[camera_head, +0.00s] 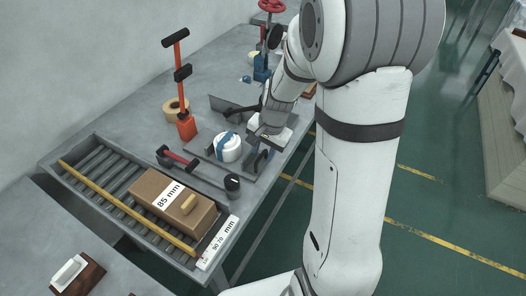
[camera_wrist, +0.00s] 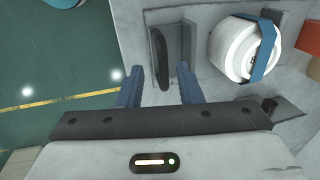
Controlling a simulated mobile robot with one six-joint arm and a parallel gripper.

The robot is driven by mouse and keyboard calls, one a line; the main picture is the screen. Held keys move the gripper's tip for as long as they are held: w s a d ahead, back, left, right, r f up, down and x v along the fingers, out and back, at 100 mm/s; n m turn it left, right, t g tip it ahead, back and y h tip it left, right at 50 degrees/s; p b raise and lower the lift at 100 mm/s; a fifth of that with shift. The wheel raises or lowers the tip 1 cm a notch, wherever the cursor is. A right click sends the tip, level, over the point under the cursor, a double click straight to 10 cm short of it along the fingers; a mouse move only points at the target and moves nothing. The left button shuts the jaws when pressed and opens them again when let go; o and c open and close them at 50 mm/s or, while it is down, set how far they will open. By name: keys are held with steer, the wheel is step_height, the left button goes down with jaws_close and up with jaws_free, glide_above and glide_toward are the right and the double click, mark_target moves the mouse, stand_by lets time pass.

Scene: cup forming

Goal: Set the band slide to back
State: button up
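My gripper (camera_wrist: 161,75) is open in the wrist view, its two blue fingers apart. A black upright handle (camera_wrist: 160,52) on a grey plate (camera_wrist: 188,22) shows between and beyond the fingertips, with gaps on both sides. I cannot tell for sure whether this handle is the band slide. A white roll with a blue band (camera_wrist: 246,50) stands right of it; the roll also shows in the head view (camera_head: 228,148).
A roller tray (camera_head: 95,160) at the left holds a brown box marked 85 mm (camera_head: 150,212). A red-and-black bar (camera_head: 180,160) lies before the orange post (camera_head: 183,90). A tape roll (camera_head: 175,107) and a red-wheeled device (camera_head: 270,8) stand farther back. Green floor lies beyond the bench edge.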

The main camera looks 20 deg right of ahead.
step_height(320, 180, up, 7)
steer(key=s+d, duration=0.1)
steer(key=shift+s, duration=0.1)
stand_by(0.5)
steer(key=s+a+r+n, duration=0.1)
steer(key=s+r+n, duration=0.2)
steer(key=s, duration=0.5)
steer(key=s+a+r+n+t+h, duration=0.1)
steer(key=s+r+n, duration=0.2)
steer(key=s+n, duration=0.3)
steer(key=shift+s+h, duration=0.3)
steer(key=shift+s, duration=0.9)
